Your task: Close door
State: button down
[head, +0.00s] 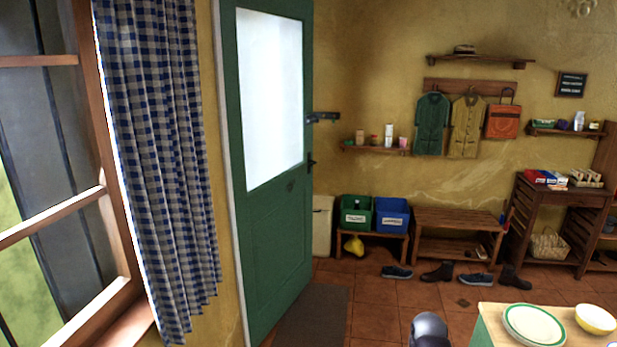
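The green door (273,225) stands at the left of the head view, with a tall bright glass pane (270,95) in its upper part. Its face runs away from me, from the pale frame (228,180) on its left to its far edge on the right. A dark handle (311,162) sits near that far edge, and a dark metal fitting (322,117) sticks out above it. I cannot tell how far the door stands open. My gripper is not in view; a dark grey rounded part at the bottom edge may be mine.
A dark mat (312,315) lies before the door. A counter (490,325) with a plate (534,325) and a yellow bowl (595,319) is at the lower right. Several shoes (437,272) lie by the bench (457,219). Tiled floor between mat and counter looks clear.

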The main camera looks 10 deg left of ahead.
aim_at(275, 219)
jog(key=u, duration=0.3)
jog(key=i, duration=3.5)
jog(key=z, duration=0.3)
